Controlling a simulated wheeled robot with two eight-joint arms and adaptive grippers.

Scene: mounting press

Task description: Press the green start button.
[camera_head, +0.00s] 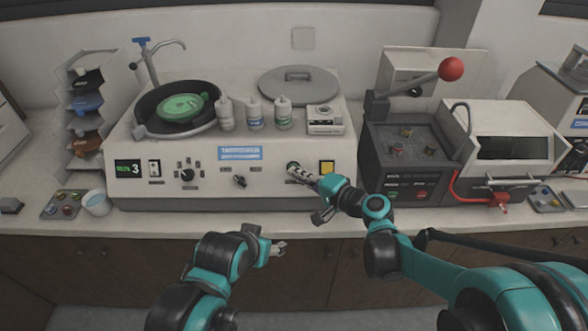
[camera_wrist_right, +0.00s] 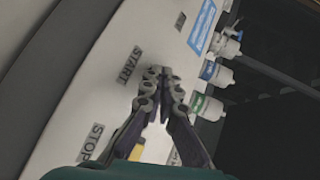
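The green start button (camera_head: 292,165) is on the front panel of the white machine (camera_head: 220,190), right of its middle. My right gripper (camera_head: 294,171) is at this button and covers part of it. I cannot tell whether the tips touch it. In the right wrist view the fingers of this gripper (camera_wrist_right: 160,76) are closed together with nothing between them, beside the START label (camera_wrist_right: 129,65). The button itself is hidden behind them there. My left gripper (camera_head: 280,248) is low in front of the counter edge, open and empty.
A yellow square (camera_head: 327,167) sits just right of the start button; a STOP label (camera_wrist_right: 92,141) shows in the right wrist view. Bottles (camera_head: 254,114) stand on the machine top. A dark press with a red-knobbed lever (camera_head: 451,69) stands to the right.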

